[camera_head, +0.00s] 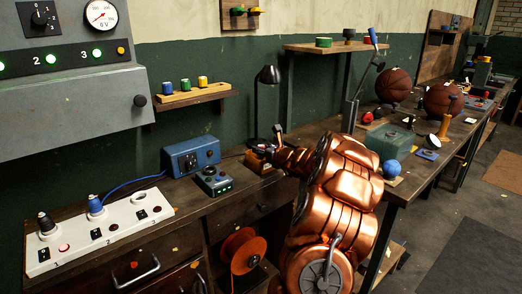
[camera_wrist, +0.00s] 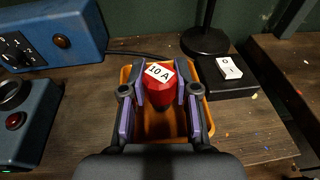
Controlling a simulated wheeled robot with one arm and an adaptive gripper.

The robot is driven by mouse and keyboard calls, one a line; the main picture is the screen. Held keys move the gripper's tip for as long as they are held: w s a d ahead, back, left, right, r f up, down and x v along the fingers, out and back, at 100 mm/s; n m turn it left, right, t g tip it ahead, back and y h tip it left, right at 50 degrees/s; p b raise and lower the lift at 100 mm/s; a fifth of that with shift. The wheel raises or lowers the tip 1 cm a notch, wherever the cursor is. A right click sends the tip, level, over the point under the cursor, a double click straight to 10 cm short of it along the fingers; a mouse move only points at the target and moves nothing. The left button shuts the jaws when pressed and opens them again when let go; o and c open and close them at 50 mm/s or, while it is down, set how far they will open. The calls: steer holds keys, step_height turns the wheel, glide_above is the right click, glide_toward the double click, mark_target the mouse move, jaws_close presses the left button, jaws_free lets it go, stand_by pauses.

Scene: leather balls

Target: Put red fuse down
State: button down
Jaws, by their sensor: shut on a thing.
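The red fuse (camera_wrist: 161,88), labelled "10 A", is held between the two fingers of my gripper (camera_wrist: 159,92) in the wrist view. The fuse and fingers are over a small orange tray (camera_wrist: 152,126). I cannot tell whether the fuse touches the tray's bottom. In the head view, my copper-coloured arm reaches to the orange tray (camera_head: 258,163) on the workbench, and its wrist hides most of the gripper there. The fuse itself cannot be made out in the head view.
A black lamp (camera_head: 269,76) and a black box with a white switch (camera_wrist: 229,68) stand close to the tray. A blue box (camera_head: 191,156) and a small control box (camera_head: 212,180) are to its left. A white socket panel (camera_head: 100,230) lies further left.

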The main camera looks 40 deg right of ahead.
steer(key=shift+f+b, duration=0.35)
steer(key=shift+f, duration=0.25)
steer(key=c, duration=0.9)
jaws_free()
steer(key=shift+o, duration=0.2)
steer(key=shift+r, duration=0.1)
steer(key=shift+r+p, duration=0.5)
steer(key=shift+r, duration=0.1)
steer(key=b+v, duration=0.1)
steer(key=v, duration=1.1)
steer(key=shift+a, duration=0.1)
